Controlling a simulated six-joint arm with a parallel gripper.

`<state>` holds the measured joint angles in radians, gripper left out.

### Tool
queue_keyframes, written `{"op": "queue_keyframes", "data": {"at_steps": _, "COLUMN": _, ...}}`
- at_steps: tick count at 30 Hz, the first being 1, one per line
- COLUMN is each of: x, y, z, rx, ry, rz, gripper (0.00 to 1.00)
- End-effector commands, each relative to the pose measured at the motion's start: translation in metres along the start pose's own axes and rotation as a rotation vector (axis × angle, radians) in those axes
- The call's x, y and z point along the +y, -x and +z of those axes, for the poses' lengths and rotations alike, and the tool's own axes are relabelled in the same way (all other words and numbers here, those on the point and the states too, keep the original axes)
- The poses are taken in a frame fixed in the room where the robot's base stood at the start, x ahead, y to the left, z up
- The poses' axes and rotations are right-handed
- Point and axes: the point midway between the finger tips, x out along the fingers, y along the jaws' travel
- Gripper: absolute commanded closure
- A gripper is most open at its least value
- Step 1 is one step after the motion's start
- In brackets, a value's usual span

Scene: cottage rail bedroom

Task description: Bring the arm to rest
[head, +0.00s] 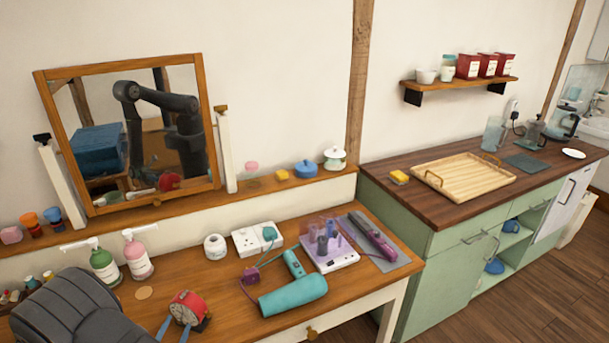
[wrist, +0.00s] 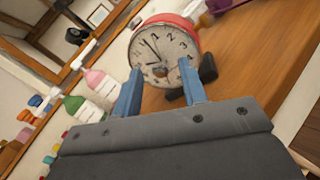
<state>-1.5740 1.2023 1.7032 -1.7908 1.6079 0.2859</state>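My gripper (head: 174,327) is low over the front left of the wooden dressing table (head: 210,273), with its two blue fingers apart and nothing held between them. In the wrist view my gripper (wrist: 160,92) shows the same spread fingers. A red alarm clock (head: 190,306) with a pale face stands just beyond the fingertips. It also shows upright-faced and close in the wrist view (wrist: 165,50), partly covered by the fingers. I cannot tell whether a finger touches it. My dark arm fills the lower left of the head view.
Green (head: 103,264) and pink (head: 138,256) pump bottles stand left of the clock. A teal hairdryer (head: 293,296) lies to its right, near a socket block (head: 257,239) and a straightener (head: 372,237). A framed mirror (head: 88,130) stands behind, reflecting my arm.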

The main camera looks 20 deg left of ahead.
Motion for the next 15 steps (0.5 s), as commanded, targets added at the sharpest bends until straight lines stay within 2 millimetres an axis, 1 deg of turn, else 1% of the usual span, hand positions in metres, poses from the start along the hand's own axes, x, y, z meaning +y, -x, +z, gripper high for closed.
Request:
{"op": "queue_keyframes", "data": {"at_steps": 1, "x": -0.0005, "y": -0.0063, "z": 0.0005, "rx": 0.002, "ry": 0.013, "rz": -0.002, "gripper": 0.61}}
{"op": "queue_keyframes", "data": {"at_steps": 3, "x": 0.0001, "y": -0.0038, "z": 0.0006, "rx": 0.015, "ry": 0.077, "rz": 0.0, "gripper": 0.61}}
{"op": "queue_keyframes", "data": {"at_steps": 15, "x": 0.0012, "y": -0.0035, "z": 0.0019, "rx": 0.072, "ry": 0.403, "rz": 0.0, "gripper": 0.61}}
